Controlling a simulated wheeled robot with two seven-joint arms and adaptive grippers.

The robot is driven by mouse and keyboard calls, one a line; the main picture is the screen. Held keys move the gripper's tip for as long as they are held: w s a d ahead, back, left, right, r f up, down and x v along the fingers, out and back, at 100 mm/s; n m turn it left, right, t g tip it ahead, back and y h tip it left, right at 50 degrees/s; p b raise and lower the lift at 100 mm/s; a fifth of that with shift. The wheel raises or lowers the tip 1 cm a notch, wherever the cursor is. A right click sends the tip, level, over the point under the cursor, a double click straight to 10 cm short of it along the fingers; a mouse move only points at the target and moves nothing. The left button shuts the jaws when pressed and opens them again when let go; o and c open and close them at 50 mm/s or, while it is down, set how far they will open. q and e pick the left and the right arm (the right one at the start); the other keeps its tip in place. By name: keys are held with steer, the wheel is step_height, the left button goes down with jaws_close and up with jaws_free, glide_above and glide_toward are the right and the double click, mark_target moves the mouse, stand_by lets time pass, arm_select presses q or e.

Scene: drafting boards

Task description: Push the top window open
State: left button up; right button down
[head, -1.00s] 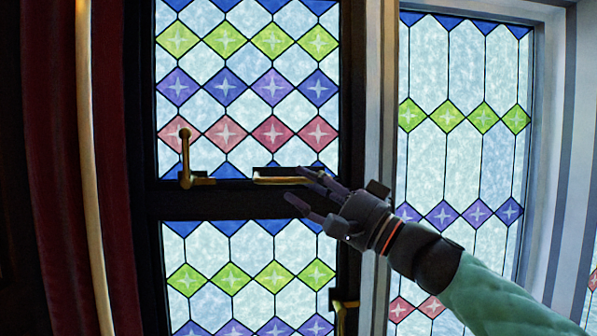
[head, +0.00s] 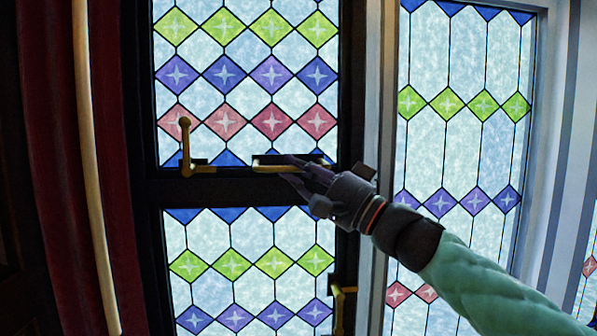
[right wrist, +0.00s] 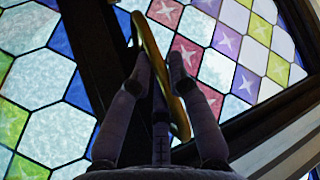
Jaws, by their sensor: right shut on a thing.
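The top window (head: 240,97), a dark-framed sash of stained glass with green, purple and red diamonds, looks closed in the head view. A horizontal brass handle (head: 270,168) sits on its bottom rail. My right gripper (head: 297,172) is at the right part of this handle. In the right wrist view, the fingers of my right gripper (right wrist: 158,62) close around the brass handle (right wrist: 152,42), which passes between them. An upright brass lever (head: 185,147) stands left of the handle. My left gripper is not in view.
A lower stained-glass window (head: 250,265) is below, with a brass fitting (head: 340,303) at its right edge. Another tall window (head: 465,105) stands at the right. A dark red curtain (head: 50,170) and a pale pole (head: 90,170) are at the left.

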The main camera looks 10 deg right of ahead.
steer(key=w, duration=0.2)
steer(key=w+f, duration=0.1)
steer(key=w, duration=0.1)
steer(key=shift+w+b, duration=0.35)
steer(key=shift+w, duration=0.05)
steer(key=shift+r, duration=0.1)
steer(key=c, duration=1.2)
jaws_free()
steer(key=shift+o, duration=0.2)
steer(key=shift+s, duration=0.1)
steer(key=shift+d, duration=0.1)
steer(key=v, duration=1.2)
